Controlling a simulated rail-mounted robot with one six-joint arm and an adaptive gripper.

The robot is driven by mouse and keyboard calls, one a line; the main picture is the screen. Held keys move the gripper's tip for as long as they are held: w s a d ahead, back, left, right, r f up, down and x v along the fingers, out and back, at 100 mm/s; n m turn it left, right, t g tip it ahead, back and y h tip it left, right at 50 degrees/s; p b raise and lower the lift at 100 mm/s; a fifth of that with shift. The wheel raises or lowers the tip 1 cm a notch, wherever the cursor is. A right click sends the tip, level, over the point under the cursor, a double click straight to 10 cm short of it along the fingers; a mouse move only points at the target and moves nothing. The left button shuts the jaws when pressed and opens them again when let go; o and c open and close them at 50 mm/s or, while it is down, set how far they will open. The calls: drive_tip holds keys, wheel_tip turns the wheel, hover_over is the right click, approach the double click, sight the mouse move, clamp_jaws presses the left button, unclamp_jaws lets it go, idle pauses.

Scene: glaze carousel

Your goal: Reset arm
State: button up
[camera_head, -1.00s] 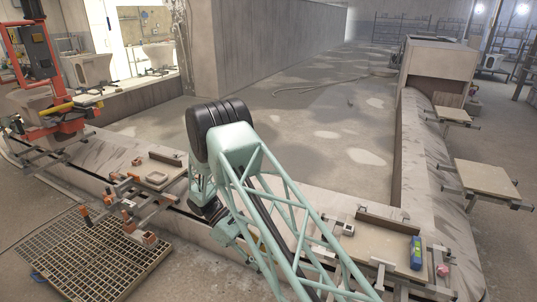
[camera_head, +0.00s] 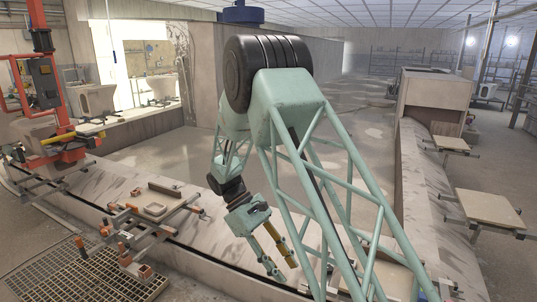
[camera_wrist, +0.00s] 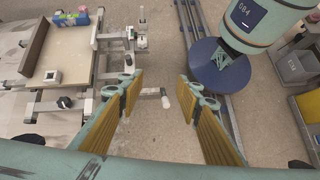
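My gripper (camera_head: 283,265) hangs below my raised arm in the head view, in front of the carousel's concrete wall. In the wrist view my gripper (camera_wrist: 158,97) shows two yellow-ribbed fingers set wide apart, with nothing between them. Below the gap lie the floor and a small pale handle on a bar. My arm's lattice link and black wheel-like joint fill the middle of the head view and hide part of the carousel behind.
In the head view, a clamp station (camera_head: 153,210) stands left of my gripper, above a floor grate (camera_head: 90,270). An orange machine (camera_head: 62,145) stands far left. Boards (camera_head: 490,207) line the right.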

drive_tip(key=s+d+r+m+t+y, duration=0.1)
drive_tip(key=s+d+r+m, duration=0.2)
drive_tip(key=r, duration=0.5)
drive_tip(key=s+d+r+t+y, duration=0.1)
drive_tip(key=s+d+r+y, duration=0.1)
drive_tip(key=s+d+r, duration=0.45)
drive_tip(key=s+d+r+m+t+y, duration=0.1)
drive_tip(key=s+r+m, duration=0.15)
drive_tip(key=r, duration=0.75)
drive_tip(key=s+d+r+m+t+y, duration=0.1)
drive_tip(key=s+d+r+t, duration=0.1)
drive_tip(key=s, duration=0.7)
drive_tip(key=s+d+r+m+t+y, duration=0.1)
drive_tip(key=s+r+m+t, duration=0.1)
drive_tip(key=s, duration=0.6)
drive_tip(key=s+d+r+m+t+y, duration=0.1)
drive_tip(key=s+r, duration=0.3)
drive_tip(key=s, duration=0.5)
drive_tip(key=shift+s+d+m+t, duration=0.4)
drive_tip(key=shift+d+m, duration=0.15)
drive_tip(key=shift+d, duration=0.3)
